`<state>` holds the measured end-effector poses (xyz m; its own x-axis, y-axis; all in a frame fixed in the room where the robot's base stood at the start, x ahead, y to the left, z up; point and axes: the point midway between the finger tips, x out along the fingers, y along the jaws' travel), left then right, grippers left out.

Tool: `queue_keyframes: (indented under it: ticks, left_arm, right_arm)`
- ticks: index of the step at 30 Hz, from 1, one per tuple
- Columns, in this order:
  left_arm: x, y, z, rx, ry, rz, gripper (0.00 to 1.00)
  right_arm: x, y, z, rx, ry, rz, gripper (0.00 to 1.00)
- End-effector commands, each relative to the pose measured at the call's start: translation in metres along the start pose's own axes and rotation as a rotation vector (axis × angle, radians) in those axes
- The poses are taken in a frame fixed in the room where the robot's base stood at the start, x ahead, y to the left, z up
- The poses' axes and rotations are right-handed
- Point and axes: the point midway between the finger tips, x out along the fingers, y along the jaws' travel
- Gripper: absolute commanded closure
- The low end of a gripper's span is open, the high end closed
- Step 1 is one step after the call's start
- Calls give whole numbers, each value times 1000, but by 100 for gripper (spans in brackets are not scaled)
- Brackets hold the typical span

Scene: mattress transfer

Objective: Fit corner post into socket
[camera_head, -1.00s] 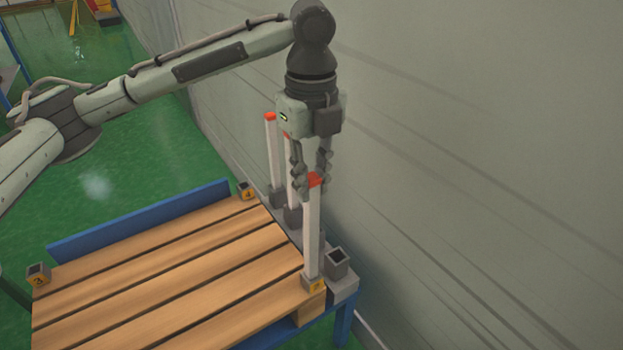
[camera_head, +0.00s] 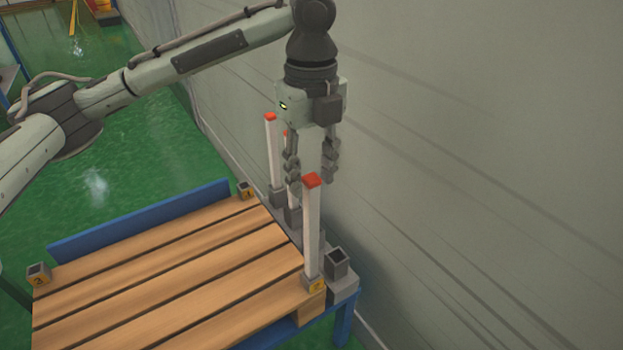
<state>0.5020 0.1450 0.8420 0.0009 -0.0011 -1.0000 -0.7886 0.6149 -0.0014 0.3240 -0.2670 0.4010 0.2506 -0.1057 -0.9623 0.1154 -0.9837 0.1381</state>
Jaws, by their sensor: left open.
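A white corner post (camera_head: 311,235) with a red top stands upright at the pallet's near right corner. Its foot is in a socket (camera_head: 314,284) with a yellow label. My left gripper (camera_head: 312,178) is open, its fingers apart and around or just behind the red top, with no visible grip on it. Two more red-topped posts stand behind: one at the back (camera_head: 273,155) in a grey holder, another (camera_head: 290,180) partly hidden by my gripper's finger. Labelled sockets at the far corner (camera_head: 245,190) and left corner (camera_head: 38,274) are empty. My right gripper is out of view.
The slatted wooden pallet (camera_head: 165,259) lies on a blue-framed table with a raised blue edge (camera_head: 140,221). An empty grey holder (camera_head: 337,262) sits right of the near post. A grey wall rises close on the right.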

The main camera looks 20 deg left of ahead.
Motion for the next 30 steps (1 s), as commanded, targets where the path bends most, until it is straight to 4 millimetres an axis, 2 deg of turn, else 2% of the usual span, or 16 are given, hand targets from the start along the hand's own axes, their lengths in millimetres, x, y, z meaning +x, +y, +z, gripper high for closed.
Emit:
queue_keyframes:
  ticks: [1,8,13,19,30]
  left_arm:
    - [-12,-1,0,1,-1,-5,60]
    - [-63,-1,0,2,0,-4,60]
    - [-92,0,1,-1,-3,-2,60]
    - [-105,0,0,-1,0,0,60]
    - [-105,0,0,0,0,0,60]
  right_arm:
    - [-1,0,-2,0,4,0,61]
    - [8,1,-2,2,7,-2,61]
    - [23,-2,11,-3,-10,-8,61]
    - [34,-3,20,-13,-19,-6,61]
    - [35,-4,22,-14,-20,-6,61]
